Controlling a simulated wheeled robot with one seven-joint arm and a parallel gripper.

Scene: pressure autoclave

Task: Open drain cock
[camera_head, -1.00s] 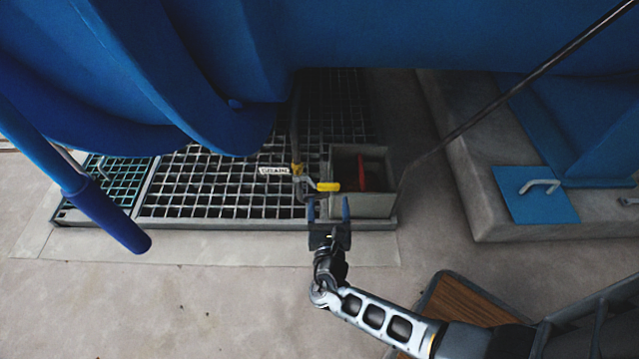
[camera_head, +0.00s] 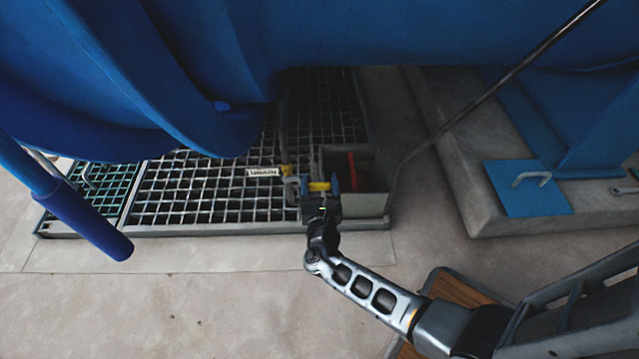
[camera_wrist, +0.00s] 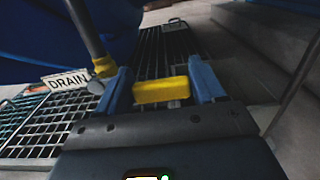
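The drain cock has a yellow handle (camera_head: 319,186), also in the wrist view (camera_wrist: 160,91), lying crosswise to the right of the vertical drain pipe (camera_wrist: 85,28). A yellow fitting (camera_wrist: 105,67) is at the pipe's lower end. A white DRAIN tag (camera_head: 263,172) is beside it, also in the wrist view (camera_wrist: 67,80). My gripper (camera_head: 320,184) is open at the handle. In the wrist view, the handle shows between its two blue fingers (camera_wrist: 162,78). I cannot tell whether either finger touches it. The cock's body is partly hidden.
A metal floor grating (camera_head: 205,190) lies under the blue vessel (camera_head: 400,35). An open grey box (camera_head: 362,204) with something red (camera_head: 352,170) inside stands right of the handle. A thin dark rod (camera_head: 500,85) slants down toward it. A concrete plinth (camera_head: 450,165) is farther right.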

